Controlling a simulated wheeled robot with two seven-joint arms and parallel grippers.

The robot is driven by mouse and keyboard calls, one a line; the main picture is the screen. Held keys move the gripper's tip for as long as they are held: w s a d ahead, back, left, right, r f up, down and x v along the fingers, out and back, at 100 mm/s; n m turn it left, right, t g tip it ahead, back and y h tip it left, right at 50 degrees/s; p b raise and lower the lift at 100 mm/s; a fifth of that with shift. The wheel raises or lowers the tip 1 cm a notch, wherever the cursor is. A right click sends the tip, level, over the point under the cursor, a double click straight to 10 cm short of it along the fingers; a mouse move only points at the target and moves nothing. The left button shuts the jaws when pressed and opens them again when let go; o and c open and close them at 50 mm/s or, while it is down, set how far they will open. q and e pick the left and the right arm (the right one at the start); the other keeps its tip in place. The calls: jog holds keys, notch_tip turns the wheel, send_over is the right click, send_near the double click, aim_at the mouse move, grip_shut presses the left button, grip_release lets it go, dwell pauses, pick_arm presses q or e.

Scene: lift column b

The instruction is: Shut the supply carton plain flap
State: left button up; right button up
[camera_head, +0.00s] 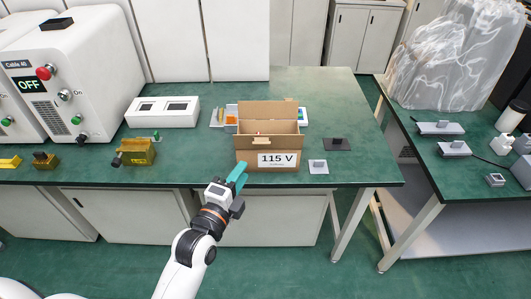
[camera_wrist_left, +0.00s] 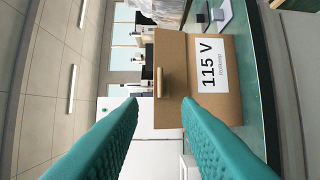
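The supply carton (camera_head: 245,160) is a brown box near the front edge of the green bench, with a white "115 V" label on its front. A flap (camera_head: 268,111) stands up at its back, and the top looks open. A small pale bar (camera_head: 262,142) shows near the front rim; the same bar (camera_wrist_left: 158,82) sticks out in the left wrist view, where the carton (camera_wrist_left: 174,110) appears turned sideways. My left gripper (camera_head: 238,175), with teal fingers, is in front of the carton's left side. Its fingers (camera_wrist_left: 160,102) are apart with nothing between them. My right gripper is not in view.
A white two-window box (camera_head: 163,112) and a yellow block (camera_head: 137,152) stand left of the carton. Small grey plates (camera_head: 318,167) lie to its right. Flat items lie behind the carton. A second bench (camera_head: 460,185) stands at the right, beyond a gap.

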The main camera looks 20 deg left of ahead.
pick_arm(q)
send_near(258, 147)
jog(key=w+r, duration=0.1)
jog(key=w, duration=0.1)
jog(key=w+d+r, duration=0.1)
jog(key=w, duration=0.1)
jog(key=w+d+r, duration=0.1)
jog(key=w+r, duration=0.1)
jog(key=shift+d+p, duration=0.15)
jog(key=shift+p, duration=0.2)
jog(key=shift+c, duration=0.3)
grip_shut()
